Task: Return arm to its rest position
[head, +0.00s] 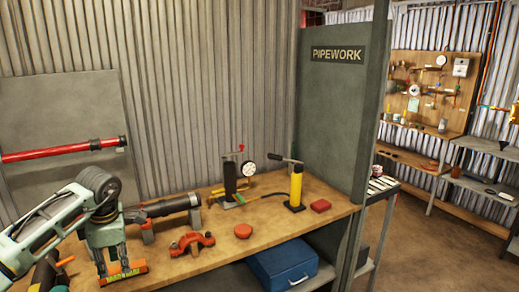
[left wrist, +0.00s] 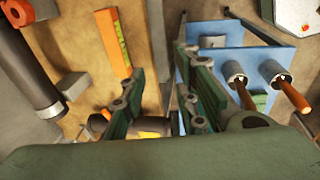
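My left arm comes in from the left in the head view. Its left gripper (head: 110,262) points down over the left end of the wooden workbench (head: 270,208), close to an orange bar-shaped tool (head: 128,275). In the left wrist view the two green fingers of the gripper (left wrist: 160,85) stand apart, with nothing held between them. The orange tool (left wrist: 113,42) lies to the left of the fingers there, outside the gap. My right gripper is in neither view.
A dark pipe (head: 170,206) on supports lies behind the gripper. A blue holder (left wrist: 212,62) with wooden-handled tools is right of the fingers. A blue case (head: 283,262) sits below.

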